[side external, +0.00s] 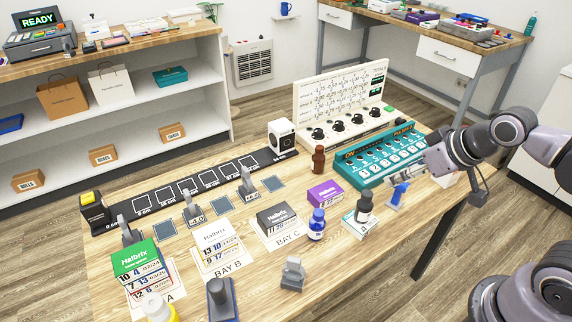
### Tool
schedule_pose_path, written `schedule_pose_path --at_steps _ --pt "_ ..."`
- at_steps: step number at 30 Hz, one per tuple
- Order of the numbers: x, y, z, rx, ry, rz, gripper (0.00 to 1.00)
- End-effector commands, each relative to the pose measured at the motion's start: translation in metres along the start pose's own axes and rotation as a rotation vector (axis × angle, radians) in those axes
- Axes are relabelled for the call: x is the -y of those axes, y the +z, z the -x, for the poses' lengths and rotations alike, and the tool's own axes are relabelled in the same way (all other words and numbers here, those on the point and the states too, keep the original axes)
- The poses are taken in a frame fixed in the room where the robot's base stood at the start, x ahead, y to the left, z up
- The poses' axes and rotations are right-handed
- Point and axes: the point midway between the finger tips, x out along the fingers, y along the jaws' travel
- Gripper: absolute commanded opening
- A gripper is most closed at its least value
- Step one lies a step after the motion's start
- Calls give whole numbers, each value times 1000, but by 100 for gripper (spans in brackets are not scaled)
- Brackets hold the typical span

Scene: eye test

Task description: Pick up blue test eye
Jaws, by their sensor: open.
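A small blue piece (399,192) stands in a light grey holder near the table's right edge. It is the likeliest blue test eye, but it is too small to make out as an eye. My gripper (430,164) is open, above and to the right of the blue piece, close to the right end of the teal panel (365,172). It appears apart from the blue piece, and nothing shows between its fingers. The fingertips are small and partly hard to tell from the panel behind them.
A dark dropper bottle (364,207) stands just left of the blue piece. A blue bottle (317,225), a brown bottle (318,160) and a purple box (325,194) are farther left. A white dial panel (344,104) rises behind. The table's front right is mostly clear.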

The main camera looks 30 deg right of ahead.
Motion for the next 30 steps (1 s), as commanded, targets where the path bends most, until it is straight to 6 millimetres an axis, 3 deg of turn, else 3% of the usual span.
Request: schedule_pose_path --at_steps 23,30 --pt "0 0 0 2 1 -4 64" --pt "-12 -8 -12 77 59 -176 64"
